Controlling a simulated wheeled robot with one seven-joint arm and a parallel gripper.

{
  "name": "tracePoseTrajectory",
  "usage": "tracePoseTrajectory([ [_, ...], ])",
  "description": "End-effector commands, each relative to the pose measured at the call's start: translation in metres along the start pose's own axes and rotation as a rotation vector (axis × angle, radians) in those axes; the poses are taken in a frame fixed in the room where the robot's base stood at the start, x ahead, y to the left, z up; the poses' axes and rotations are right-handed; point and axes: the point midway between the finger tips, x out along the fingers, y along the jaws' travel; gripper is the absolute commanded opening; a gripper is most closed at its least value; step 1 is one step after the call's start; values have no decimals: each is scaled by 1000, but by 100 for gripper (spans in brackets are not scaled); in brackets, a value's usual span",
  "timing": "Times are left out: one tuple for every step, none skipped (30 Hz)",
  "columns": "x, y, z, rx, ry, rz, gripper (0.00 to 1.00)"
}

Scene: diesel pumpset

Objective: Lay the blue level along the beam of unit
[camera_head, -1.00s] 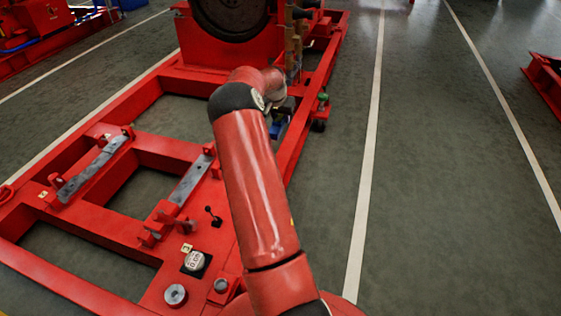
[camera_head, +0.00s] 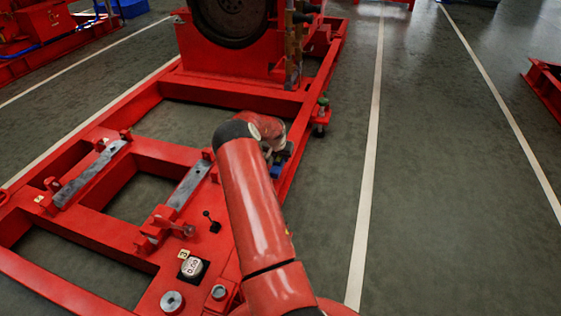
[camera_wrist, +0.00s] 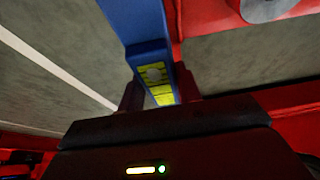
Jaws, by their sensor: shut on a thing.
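The blue level (camera_wrist: 138,18) shows in the wrist view as a long blue bar with a yellow-green vial window. My gripper (camera_wrist: 160,92) is shut on it, one dark finger on each side. In the head view only a small blue part of the level (camera_head: 276,170) shows below my wrist, near the right-hand beam (camera_head: 306,122) of the red frame. My arm hides most of the gripper there. I cannot tell whether the level touches the beam.
The red frame has cross members with grey metal strips (camera_head: 92,172), a small black-and-white gauge (camera_head: 192,267) and round fittings (camera_head: 172,301). A red engine stand with a dark wheel (camera_head: 232,18) stands at the back. A green-topped fitting (camera_head: 322,104) juts from the right side.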

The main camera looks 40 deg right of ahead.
Motion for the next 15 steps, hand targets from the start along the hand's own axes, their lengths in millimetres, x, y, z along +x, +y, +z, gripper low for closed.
tracePoseTrajectory([
  [9,0,3,0,1,1,0],
  [12,0,5,-1,1,1,0],
  [16,0,6,-1,2,0,0],
  [17,0,6,0,2,0,0],
  [18,0,6,0,3,-1,0],
  [17,0,6,0,4,-1,0],
  [17,0,6,0,4,-1,0],
  [17,0,6,0,4,-1,0],
  [17,0,6,0,4,-1,0],
  [17,0,6,0,4,-1,0],
  [17,0,6,0,3,-1,0],
  [18,0,6,0,3,-1,0],
  [19,0,7,0,3,-1,0],
  [20,0,7,0,3,-1,0],
  [21,0,8,0,3,-1,0],
])
